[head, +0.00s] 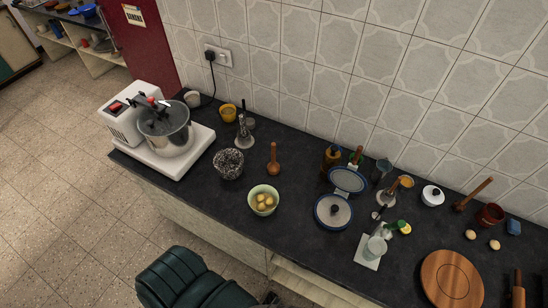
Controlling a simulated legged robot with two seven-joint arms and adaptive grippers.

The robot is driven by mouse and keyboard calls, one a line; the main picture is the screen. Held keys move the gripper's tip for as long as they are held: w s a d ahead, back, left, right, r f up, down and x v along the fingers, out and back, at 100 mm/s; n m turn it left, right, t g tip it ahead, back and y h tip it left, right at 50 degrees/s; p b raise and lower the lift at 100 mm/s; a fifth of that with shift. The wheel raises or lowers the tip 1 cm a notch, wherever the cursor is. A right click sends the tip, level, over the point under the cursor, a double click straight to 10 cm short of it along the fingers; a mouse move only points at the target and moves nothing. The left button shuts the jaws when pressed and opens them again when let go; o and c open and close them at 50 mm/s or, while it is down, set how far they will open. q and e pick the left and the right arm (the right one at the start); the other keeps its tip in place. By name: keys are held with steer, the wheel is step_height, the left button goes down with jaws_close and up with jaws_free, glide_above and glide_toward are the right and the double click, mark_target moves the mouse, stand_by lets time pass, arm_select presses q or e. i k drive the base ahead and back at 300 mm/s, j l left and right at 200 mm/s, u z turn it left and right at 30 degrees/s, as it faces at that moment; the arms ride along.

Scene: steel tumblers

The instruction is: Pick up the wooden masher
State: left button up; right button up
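A wooden tool with an upright handle and a wider round base, which looks like the wooden masher (273,166), stands on the dark counter (230,220) in the head view. Neither of my grippers is in view.
A white stand mixer (182,157) with a steel bowl is at left. A dark patterned bowl (229,164) is left of the masher; an open blue-rimmed pan (333,212) is right. A round wooden board (451,280) lies at front right. A dark green padded chair (187,280) stands before the counter.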

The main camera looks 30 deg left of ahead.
mark_target(273, 169)
steer(key=u, duration=1.35)
steer(key=i+j+z, duration=0.15)
steer(key=j, duration=0.25)
steer(key=j+z, duration=0.1)
steer(key=j, duration=0.3)
